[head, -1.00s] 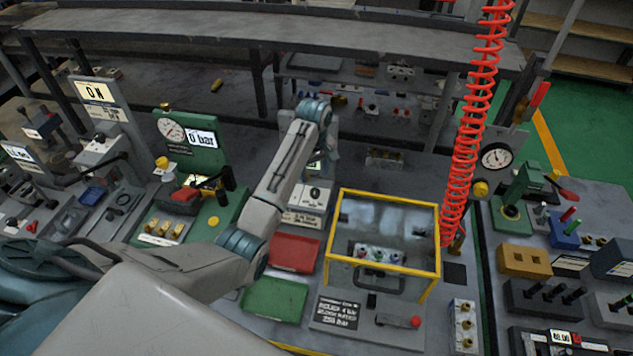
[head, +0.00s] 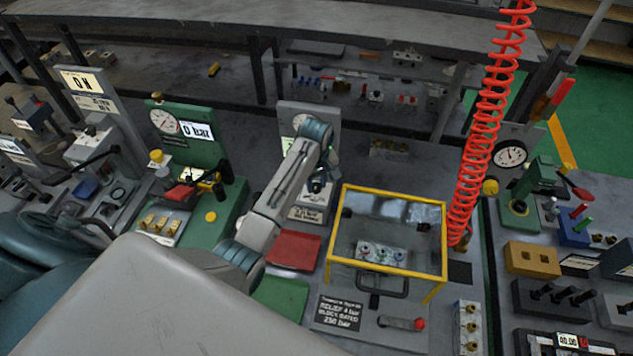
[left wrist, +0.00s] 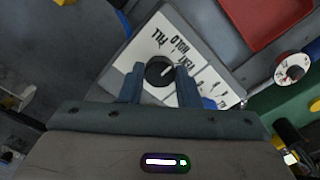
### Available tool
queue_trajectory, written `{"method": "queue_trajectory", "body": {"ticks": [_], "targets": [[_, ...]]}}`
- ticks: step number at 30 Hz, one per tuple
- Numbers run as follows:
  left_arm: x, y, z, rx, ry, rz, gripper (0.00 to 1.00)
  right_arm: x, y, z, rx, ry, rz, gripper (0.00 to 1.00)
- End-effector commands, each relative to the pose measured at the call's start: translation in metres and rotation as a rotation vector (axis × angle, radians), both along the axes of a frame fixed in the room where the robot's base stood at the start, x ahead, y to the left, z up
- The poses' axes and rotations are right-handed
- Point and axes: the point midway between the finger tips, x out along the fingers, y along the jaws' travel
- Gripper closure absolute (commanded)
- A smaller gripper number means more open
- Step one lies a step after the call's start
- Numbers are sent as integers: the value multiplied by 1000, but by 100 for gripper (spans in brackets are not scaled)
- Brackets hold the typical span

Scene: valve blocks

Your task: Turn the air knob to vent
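The air knob (left wrist: 160,71) is a round black knob with a white pointer line, on a white label plate (left wrist: 140,52) with FILL, HOLD and VENT printed on it. In the left wrist view the pointer slants to the upper right. My left gripper (left wrist: 160,88) is open, with one finger on each side of the knob's near part and a gap beside it; whether they touch it is unclear. In the head view my left gripper (head: 317,184) is over the air panel and hides most of the knob. My right gripper is not in view.
A yellow-framed clear guard box (head: 388,270) stands right of the panel. A red tray (head: 294,250) and a green tray (head: 281,298) lie in front. A green gauge stand (head: 187,130) is at left. A red coiled hose (head: 485,130) hangs at right.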

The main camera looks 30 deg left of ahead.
Motion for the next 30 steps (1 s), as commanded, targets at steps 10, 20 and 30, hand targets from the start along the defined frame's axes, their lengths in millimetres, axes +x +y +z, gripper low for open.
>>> {"method": "queue_trajectory", "body": {"ticks": [10,20,30], "targets": [[0,1,0,2,-1,-28,93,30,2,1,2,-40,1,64],[0,1,0,2,-1,-222,93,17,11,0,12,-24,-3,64],[0,1,0,3,-1,-513,93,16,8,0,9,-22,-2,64]]}}
